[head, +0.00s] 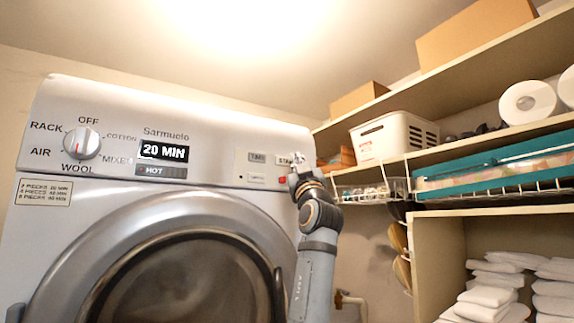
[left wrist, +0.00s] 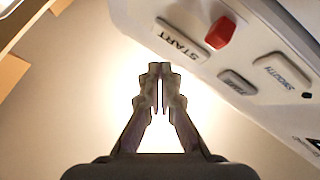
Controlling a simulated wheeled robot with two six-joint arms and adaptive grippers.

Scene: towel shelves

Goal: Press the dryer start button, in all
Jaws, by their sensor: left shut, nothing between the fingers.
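The dryer (head: 215,135) fills the left of the head view, with its round door below the panel. Its display (head: 163,151) reads 20 MIN, with HOT below. The START button (head: 288,160) is at the panel's right end, partly covered by my left gripper (head: 297,168). In the left wrist view the START button (left wrist: 181,43) lies just up and right of the shut, empty fingertips (left wrist: 160,68). I cannot tell whether they touch it. A red button (left wrist: 219,33) sits beside it. My right gripper is not in view.
The dial (head: 81,143) is at the panel's left. The TIME button (left wrist: 237,82) and SMOOTH button (left wrist: 283,73) are near START. Shelves at right hold a white basket (head: 392,137), a teal-edged box (head: 490,165) and folded white towels (head: 488,295).

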